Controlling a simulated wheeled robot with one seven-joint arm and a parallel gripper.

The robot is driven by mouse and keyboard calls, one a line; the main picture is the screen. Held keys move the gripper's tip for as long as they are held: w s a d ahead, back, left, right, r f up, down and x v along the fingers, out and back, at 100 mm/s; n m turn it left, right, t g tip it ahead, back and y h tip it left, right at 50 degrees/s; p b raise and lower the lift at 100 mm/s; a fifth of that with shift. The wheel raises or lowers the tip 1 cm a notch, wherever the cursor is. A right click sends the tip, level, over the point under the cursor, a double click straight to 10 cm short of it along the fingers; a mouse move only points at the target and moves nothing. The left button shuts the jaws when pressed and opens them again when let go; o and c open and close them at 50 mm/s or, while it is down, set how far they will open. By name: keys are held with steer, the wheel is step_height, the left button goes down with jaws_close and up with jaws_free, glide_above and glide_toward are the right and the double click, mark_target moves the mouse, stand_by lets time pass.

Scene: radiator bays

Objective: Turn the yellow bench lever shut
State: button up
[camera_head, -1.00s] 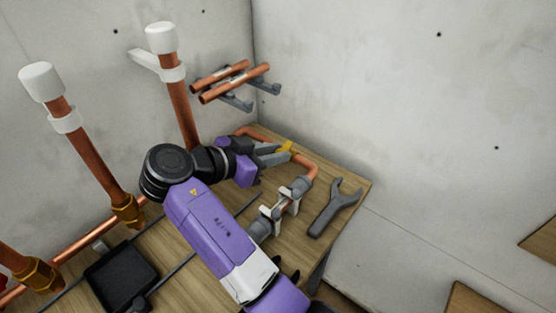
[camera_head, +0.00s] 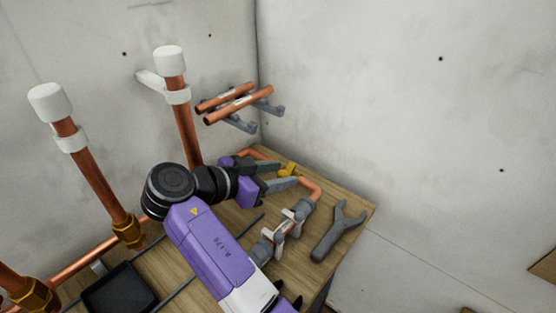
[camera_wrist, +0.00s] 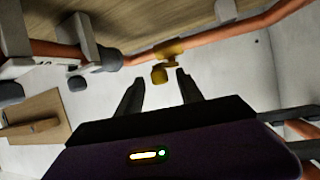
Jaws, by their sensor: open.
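The yellow bench lever (camera_head: 288,169) sits on the copper pipe loop (camera_head: 312,188) near the back of the wooden bench. In the wrist view the yellow lever (camera_wrist: 160,74) lies just beyond the fingertips, between their lines, and its body joins the copper pipe. My gripper (camera_head: 293,174) is open, its grey fingers pointing at the lever from the left. In the wrist view my gripper (camera_wrist: 158,80) shows two dark fingers apart with nothing between them. Contact with the lever is not visible.
Grey pipe fittings (camera_head: 284,227) stand in front of the loop. A grey wrench (camera_head: 339,231) lies near the bench's right edge. Upright copper pipes with white caps (camera_head: 169,60) and a wall rack with copper pipes (camera_head: 231,104) are behind. A black tray (camera_head: 118,290) sits front left.

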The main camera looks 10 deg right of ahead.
step_height(320, 180, up, 20)
steer(key=shift+p, duration=0.3)
steer(key=shift+f, duration=0.1)
